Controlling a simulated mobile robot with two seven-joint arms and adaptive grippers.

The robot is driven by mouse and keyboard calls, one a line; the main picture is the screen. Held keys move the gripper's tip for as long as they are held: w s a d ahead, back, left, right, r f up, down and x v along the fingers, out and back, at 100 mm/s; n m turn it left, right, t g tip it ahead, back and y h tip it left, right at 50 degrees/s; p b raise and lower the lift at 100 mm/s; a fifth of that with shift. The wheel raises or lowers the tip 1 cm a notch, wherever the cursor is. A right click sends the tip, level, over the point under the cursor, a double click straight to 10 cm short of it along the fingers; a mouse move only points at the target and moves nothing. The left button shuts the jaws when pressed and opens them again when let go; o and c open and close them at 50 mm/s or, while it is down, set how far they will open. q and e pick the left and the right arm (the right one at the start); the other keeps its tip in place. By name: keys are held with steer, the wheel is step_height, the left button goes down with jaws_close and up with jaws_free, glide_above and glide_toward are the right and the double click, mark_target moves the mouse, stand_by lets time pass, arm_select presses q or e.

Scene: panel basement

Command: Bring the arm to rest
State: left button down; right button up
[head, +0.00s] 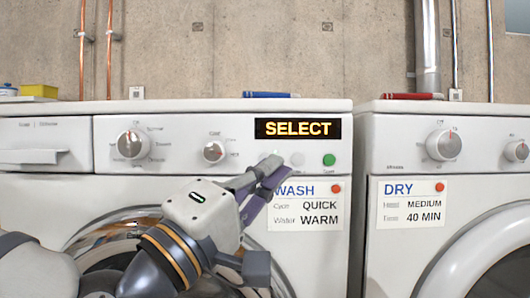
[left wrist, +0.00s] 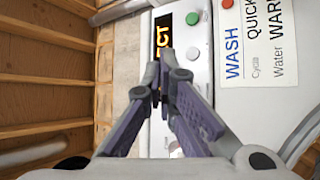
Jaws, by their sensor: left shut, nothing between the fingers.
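My left gripper (head: 272,168) is in front of the washer's control panel, with its fingertips just above the WASH label and near a pale button. Its fingers are shut and empty; they also show in the left wrist view (left wrist: 166,62). The washer (head: 300,255) is white, and its display (head: 298,128) reads SELECT. A green button (head: 329,160) is right of the fingertips. I cannot tell whether the fingers touch the panel. My right gripper is in neither view.
The WASH label (head: 322,219) reads QUICK and WARM. Two knobs (head: 132,144) (head: 214,151) are left of the fingers. The dryer (head: 380,150) stands to the right. A blue marker-like item (head: 270,95) and a red one (head: 412,96) lie on top.

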arm_select(q)
step_height(320, 180, down, 18)
steer(key=w+d+g+y, duration=0.1)
steer(key=d+g+y, duration=0.1)
steer(key=g+y, duration=0.15)
steer(key=s+a+f+m+g+y, duration=0.1)
steer(key=s+a+f+g+y, duration=0.2)
steer(key=f, duration=0.8)
steer(key=s+a+f+m+g+y, duration=0.1)
steer(key=s+f+g, duration=0.25)
steer(key=f, duration=0.85)
steer(key=s+a+f+m+g+y, duration=0.1)
steer(key=s+a+f+g+y, duration=0.15)
steer(key=s+a+f, duration=0.4)
steer(key=s+a+f+m+g+y, duration=0.1)
steer(key=s+a+f+g, duration=0.25)
steer(key=s+f, duration=0.6)
steer(key=s+a+f+m+g+y, duration=0.2)
steer(key=s+a+g+y, duration=0.1)
steer(key=s+a, duration=0.7)
steer(key=s, duration=0.3)
steer(key=shift+a+f+y, duration=0.25)
steer(key=shift+a+y, duration=0.05)
steer(key=shift+y, duration=0.1)
